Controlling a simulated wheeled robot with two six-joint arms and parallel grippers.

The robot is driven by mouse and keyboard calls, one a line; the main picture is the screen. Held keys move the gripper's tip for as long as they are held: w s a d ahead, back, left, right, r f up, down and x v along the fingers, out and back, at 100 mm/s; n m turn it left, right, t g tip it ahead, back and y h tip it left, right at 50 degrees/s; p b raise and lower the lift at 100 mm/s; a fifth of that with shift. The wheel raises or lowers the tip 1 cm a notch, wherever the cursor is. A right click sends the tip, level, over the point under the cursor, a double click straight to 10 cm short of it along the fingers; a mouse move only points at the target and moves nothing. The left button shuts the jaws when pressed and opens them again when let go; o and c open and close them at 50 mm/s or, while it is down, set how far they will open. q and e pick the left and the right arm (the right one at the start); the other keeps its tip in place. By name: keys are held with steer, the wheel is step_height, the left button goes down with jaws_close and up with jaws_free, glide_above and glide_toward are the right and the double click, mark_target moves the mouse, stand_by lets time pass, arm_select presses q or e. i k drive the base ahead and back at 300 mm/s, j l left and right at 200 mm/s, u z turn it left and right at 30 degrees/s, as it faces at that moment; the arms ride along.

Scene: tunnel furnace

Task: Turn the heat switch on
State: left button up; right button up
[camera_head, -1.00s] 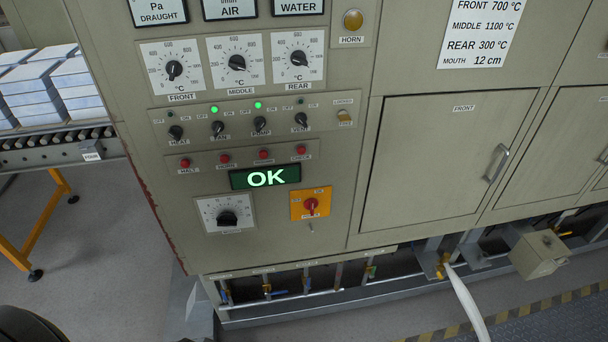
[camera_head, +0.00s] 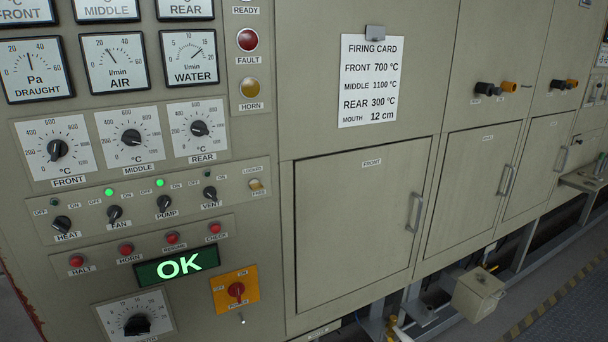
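The heat switch (camera_head: 62,225) is a black rotary knob at the left end of the switch row on the beige furnace panel. It appears turned to the upper left, toward its OFF mark. The small lamp above it (camera_head: 55,202) is dark. To its right are the fan switch (camera_head: 114,213), the pump switch (camera_head: 164,203) and the vent switch (camera_head: 210,193). Green lamps are lit above the fan and pump switches; the lamp above vent is dark. Neither gripper is in view.
Three temperature dials (camera_head: 131,138) sit above the switches. Red buttons (camera_head: 126,249), a green OK display (camera_head: 177,265) and an orange plate with a red rotary switch (camera_head: 236,291) lie below. A front door (camera_head: 355,225) with a handle and a firing card (camera_head: 370,85) are to the right.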

mark_target(62, 223)
steer(key=u, duration=1.45)
